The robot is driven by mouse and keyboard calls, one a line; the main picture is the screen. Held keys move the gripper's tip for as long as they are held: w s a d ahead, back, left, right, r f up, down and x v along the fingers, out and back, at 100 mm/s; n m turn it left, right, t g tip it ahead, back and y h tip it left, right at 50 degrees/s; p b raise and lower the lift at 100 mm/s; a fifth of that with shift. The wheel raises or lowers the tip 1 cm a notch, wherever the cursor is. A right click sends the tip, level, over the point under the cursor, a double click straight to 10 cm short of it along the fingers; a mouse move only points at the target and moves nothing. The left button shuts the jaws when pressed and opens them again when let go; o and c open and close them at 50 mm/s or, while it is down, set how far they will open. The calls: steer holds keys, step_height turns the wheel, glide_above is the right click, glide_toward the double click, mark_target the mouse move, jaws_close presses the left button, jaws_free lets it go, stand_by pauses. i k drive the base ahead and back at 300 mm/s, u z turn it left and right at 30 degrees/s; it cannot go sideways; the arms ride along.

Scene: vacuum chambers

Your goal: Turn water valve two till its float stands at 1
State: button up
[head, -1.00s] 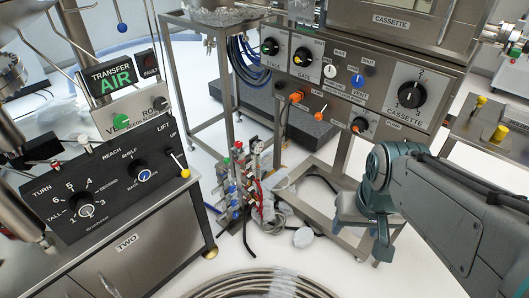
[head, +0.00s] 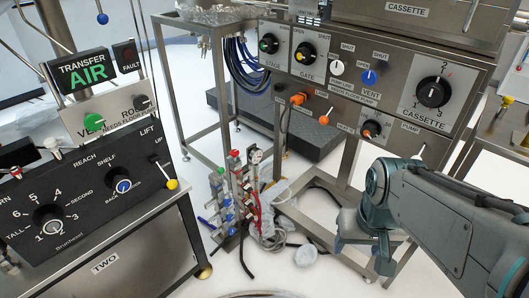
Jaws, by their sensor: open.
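A small water manifold (head: 236,192) stands low near the floor in the middle of the head view. My arm reaches in from the right. My gripper (head: 382,260) hangs at its end, right of the manifold and well apart from it. It is open, and I see nothing held; its fingertips are hard to make out.
A control console (head: 85,200) with knobs stands at the left. A steel cabinet with a knob panel (head: 365,85) stands at the back right. Hoses and clear wrap (head: 275,215) lie beside the manifold. White floor (head: 225,275) is open in front of it.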

mark_target(229, 217)
steer(key=u, duration=0.5)
steer(key=k, duration=0.65)
steer(key=u, duration=0.95)
steer(key=i, duration=0.8)
steer(key=z, duration=0.5)
steer(key=i, duration=0.85)
steer(key=z, duration=0.95)
